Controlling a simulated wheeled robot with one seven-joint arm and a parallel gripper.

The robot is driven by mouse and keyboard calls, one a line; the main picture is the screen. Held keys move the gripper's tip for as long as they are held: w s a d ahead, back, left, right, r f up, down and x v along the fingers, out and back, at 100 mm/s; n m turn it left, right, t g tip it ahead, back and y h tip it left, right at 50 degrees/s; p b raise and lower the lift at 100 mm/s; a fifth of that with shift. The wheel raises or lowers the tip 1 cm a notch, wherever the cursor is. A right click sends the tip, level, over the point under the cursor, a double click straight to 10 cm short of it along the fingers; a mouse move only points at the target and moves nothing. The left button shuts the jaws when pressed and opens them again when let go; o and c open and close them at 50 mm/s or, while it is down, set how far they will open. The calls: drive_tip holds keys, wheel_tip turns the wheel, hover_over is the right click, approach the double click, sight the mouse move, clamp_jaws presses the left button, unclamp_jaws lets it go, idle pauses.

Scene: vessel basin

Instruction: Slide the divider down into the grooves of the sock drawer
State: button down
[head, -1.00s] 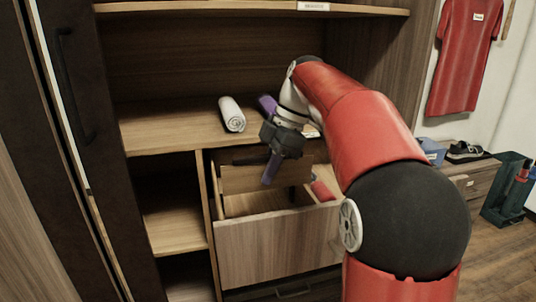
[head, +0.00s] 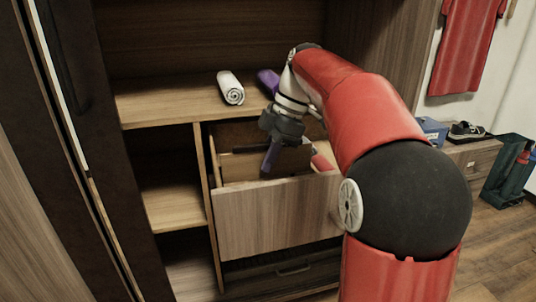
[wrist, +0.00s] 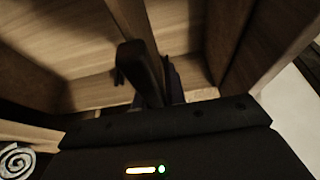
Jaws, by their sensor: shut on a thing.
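The divider (head: 240,166) is a thin wooden board, held upright across the inside of the open sock drawer (head: 265,222). My gripper (head: 268,168) is shut on the divider from above, with its fingers reaching down into the drawer. In the wrist view the board (wrist: 128,18) shows nearly edge-on, running away from my gripper (wrist: 150,78). In the head view the drawer's front panel hides the divider's lower edge, and my fingers cover part of its face. The grooves are not visible, so I cannot tell how the board's ends sit in them.
A red rolled item (head: 320,160) lies at the drawer's right side. A white roll (head: 231,87) and a purple roll (head: 268,80) lie on the shelf above, close to my wrist. The open compartments (head: 172,205) to the left look empty.

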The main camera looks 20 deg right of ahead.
sight(282, 159)
drive_tip(key=shift+f+b, duration=0.45)
drive_tip(key=shift+f, duration=0.45)
drive_tip(key=shift+f+b, duration=2.25)
drive_tip(key=shift+f, duration=1.05)
idle(0.8)
drive_tip(key=c, duration=1.4)
unclamp_jaws()
drive_tip(key=shift+o, duration=0.2)
drive_tip(key=shift+r, duration=0.1)
drive_tip(key=p+v, duration=0.2)
drive_tip(key=v, duration=0.5)
drive_tip(key=shift+d+r, duration=0.2)
drive_tip(key=shift+r, duration=0.1)
drive_tip(key=shift+r, duration=0.1)
